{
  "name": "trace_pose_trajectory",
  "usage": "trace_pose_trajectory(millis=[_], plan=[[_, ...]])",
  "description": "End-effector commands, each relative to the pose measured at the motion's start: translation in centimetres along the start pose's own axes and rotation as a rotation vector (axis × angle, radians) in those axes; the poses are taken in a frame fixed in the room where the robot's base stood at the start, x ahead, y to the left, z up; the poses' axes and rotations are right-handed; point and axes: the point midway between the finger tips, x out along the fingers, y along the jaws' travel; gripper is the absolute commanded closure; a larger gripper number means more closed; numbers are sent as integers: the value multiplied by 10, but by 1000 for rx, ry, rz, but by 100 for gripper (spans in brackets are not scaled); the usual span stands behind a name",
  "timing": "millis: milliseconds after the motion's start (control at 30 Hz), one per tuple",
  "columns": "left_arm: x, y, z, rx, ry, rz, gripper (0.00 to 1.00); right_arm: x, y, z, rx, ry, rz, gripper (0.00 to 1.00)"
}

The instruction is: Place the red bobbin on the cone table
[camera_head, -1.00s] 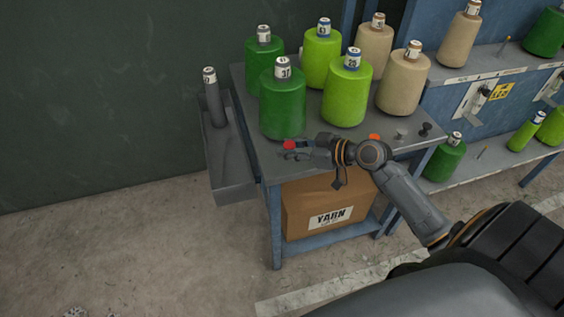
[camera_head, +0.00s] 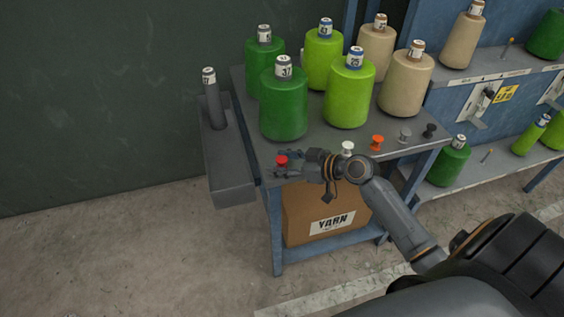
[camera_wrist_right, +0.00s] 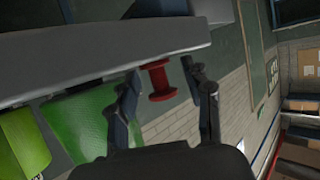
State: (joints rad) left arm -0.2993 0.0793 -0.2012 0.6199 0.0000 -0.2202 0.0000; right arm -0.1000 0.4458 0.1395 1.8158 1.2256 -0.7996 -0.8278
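The red bobbin (camera_head: 281,160) is between the fingers of my right gripper (camera_head: 286,164), at the near left part of the cone table (camera_head: 308,152). In the right wrist view the bobbin (camera_wrist_right: 160,80) sits between the two fingertips of the right gripper (camera_wrist_right: 163,82), close beside the grey tabletop slab (camera_wrist_right: 95,55). The fingers stand about a bobbin's width apart; contact on each side is hard to make out. I cannot tell whether the bobbin touches the tabletop. My left gripper is not in view.
Green (camera_head: 284,105), lime (camera_head: 349,95) and beige cones (camera_head: 405,85) fill the table's back. White (camera_head: 347,147), orange (camera_head: 377,142), grey (camera_head: 404,135) and black bobbins (camera_head: 430,130) line its front right. A yarn box (camera_head: 305,208) is underneath. A grey trough (camera_head: 228,170) adjoins the left side.

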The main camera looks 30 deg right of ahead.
Motion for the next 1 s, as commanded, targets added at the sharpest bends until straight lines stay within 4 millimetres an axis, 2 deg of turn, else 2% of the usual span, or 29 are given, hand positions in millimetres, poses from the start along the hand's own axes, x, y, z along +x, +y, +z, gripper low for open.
trace_pose_trajectory(millis=[267,367,700,833,1000], plan=[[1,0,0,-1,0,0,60,-5,0,1,0,-1,1,50],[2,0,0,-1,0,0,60,-18,1,2,-1,-2,1,50],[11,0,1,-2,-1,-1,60,-88,0,2,-2,-3,0,50],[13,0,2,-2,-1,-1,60,-107,0,1,1,-1,0,50],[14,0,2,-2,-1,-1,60,-119,0,0,-1,0,0,50]])
